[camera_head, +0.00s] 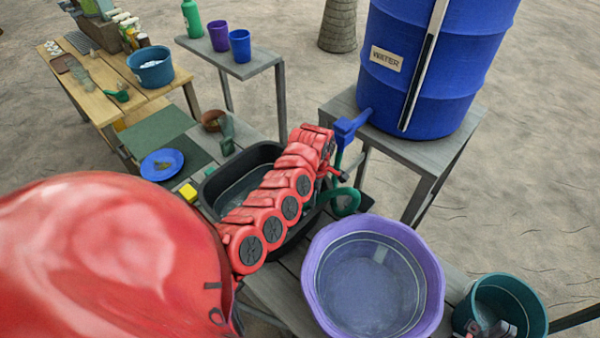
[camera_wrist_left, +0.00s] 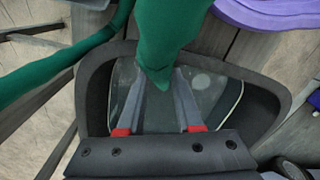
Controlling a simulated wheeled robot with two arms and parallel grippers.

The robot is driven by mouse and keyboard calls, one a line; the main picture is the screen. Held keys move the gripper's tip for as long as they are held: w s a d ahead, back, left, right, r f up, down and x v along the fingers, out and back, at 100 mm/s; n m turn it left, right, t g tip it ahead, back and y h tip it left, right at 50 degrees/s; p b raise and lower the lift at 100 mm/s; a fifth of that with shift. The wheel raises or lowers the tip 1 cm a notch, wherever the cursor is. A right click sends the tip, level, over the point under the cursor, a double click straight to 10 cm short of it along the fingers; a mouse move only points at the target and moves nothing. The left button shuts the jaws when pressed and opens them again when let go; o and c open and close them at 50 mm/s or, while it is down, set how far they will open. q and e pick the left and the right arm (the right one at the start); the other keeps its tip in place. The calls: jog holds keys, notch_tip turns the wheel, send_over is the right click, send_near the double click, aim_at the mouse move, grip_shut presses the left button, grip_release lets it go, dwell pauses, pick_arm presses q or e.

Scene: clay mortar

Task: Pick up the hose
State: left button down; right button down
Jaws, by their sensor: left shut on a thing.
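The green hose (camera_head: 347,203) hangs from the blue tap (camera_head: 348,128) of the water barrel and loops beside the black tub. My left gripper (camera_head: 335,172) is at the hose, just below the tap, mostly hidden by my red arm. In the left wrist view the hose (camera_wrist_left: 172,38) comes down between the fingertips of my left gripper (camera_wrist_left: 164,74), which is shut on it. The hose's end hangs above the black tub (camera_wrist_left: 273,95). Another stretch of hose runs along the left of that view. My right gripper is not in view.
The blue barrel (camera_head: 440,65) stands on a grey stand at the right. A purple basin (camera_head: 431,285) and a teal bucket (camera_head: 530,310) are at the front right. A blue plate (camera_head: 150,164) and yellow sponge (camera_head: 188,192) lie left of the black tub (camera_head: 209,190).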

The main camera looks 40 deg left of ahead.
pick_arm(q)
jog(key=shift+r, duration=0.1)
jog(key=shift+w+r+b, duration=0.1)
jog(key=shift+r+b, duration=0.3)
jog(key=shift+r, duration=0.15)
notch_tip(320, 180, up, 4)
jog(key=shift+f+b, duration=0.25)
jog(key=shift+b, duration=0.6)
jog(key=d+r+p, duration=0.2)
jog(key=r+p, duration=0.3)
jog(key=r, duration=0.1)
jog(key=w+d+r+p, duration=0.1)
jog(key=d+r+p, duration=0.2)
jog(key=r+p, duration=0.2)
notch_tip(320, 180, up, 2)
jog(key=shift+w+d+r, duration=0.15)
jog(key=shift+d, duration=0.2)
